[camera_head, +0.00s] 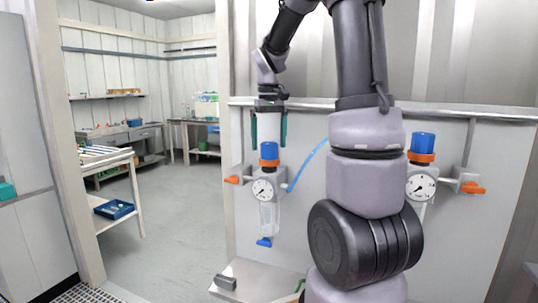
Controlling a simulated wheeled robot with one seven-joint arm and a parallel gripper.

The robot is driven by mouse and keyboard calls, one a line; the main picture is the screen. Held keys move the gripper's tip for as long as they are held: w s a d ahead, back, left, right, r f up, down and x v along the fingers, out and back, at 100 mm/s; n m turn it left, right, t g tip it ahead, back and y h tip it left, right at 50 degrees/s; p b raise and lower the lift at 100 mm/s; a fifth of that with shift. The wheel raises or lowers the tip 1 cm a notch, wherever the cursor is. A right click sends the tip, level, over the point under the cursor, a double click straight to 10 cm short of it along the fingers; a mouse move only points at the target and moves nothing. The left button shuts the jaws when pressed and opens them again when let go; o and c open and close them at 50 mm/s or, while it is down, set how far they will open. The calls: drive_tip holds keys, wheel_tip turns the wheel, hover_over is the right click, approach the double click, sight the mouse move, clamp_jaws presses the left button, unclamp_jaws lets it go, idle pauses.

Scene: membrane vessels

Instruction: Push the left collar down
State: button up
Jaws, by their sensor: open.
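The left vessel (268,215) hangs on the grey panel, with a round gauge (263,190) on its front. An orange collar (269,163) sits around it just below a blue cap (269,150). My gripper (269,143) points down above the left vessel, with its two green fingers apart. The fingertips appear in line with the top of the blue cap, one to each side. I cannot tell whether they touch it. The collar shows below the fingertips. A right vessel with a blue cap (423,141) and orange collar (420,157) is partly hidden by my arm.
A blue tube (308,163) runs from the left vessel behind my arm. A metal ledge (260,283) with a small dark block (225,282) lies below. Open floor and a white cart (110,165) are left.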

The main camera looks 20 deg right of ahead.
sight(269, 153)
drive_tip(key=shift+f, duration=2.25)
